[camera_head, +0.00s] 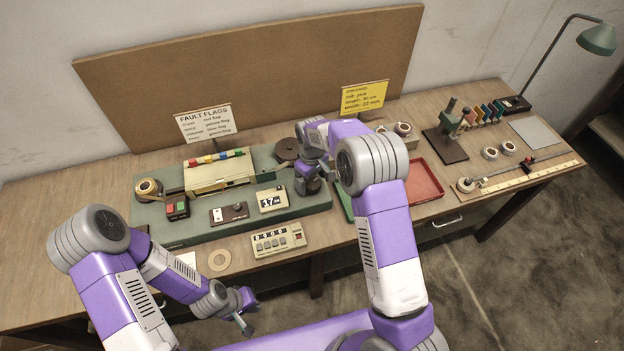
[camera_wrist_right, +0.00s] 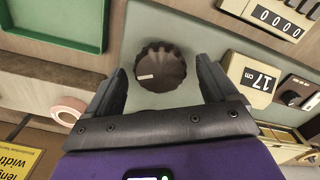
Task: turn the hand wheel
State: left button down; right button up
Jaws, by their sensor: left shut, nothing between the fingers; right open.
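The hand wheel (camera_wrist_right: 160,67) is a dark, ribbed round knob with a white mark, on the grey-green machine base (camera_head: 190,228). My right gripper (camera_wrist_right: 160,78) is open, with one finger on each side of the wheel; gaps show between fingers and rim. In the head view my right gripper (camera_head: 308,184) hides most of the wheel. The length display (camera_head: 272,199) beside it reads 17; it also shows in the wrist view (camera_wrist_right: 252,80). My left gripper (camera_head: 244,322) is shut and empty, low in front of the table.
A counter (camera_head: 278,240) reading zeros stands in front of the machine. A red tray (camera_head: 425,181) and a green tray (camera_wrist_right: 58,48) lie right of the machine. A tape roll (camera_head: 149,187) sits at its left end. The yellow sign (camera_head: 364,97) stands behind.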

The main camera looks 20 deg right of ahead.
jog(key=shift+f, duration=0.15)
jog(key=c, duration=1.1)
jog(key=shift+o, duration=0.2)
jog(key=shift+m, duration=0.4)
jog(key=m, duration=0.4)
jog(key=shift+m, duration=2.2)
jog(key=o, duration=1.1)
jog(key=shift+c, duration=0.2)
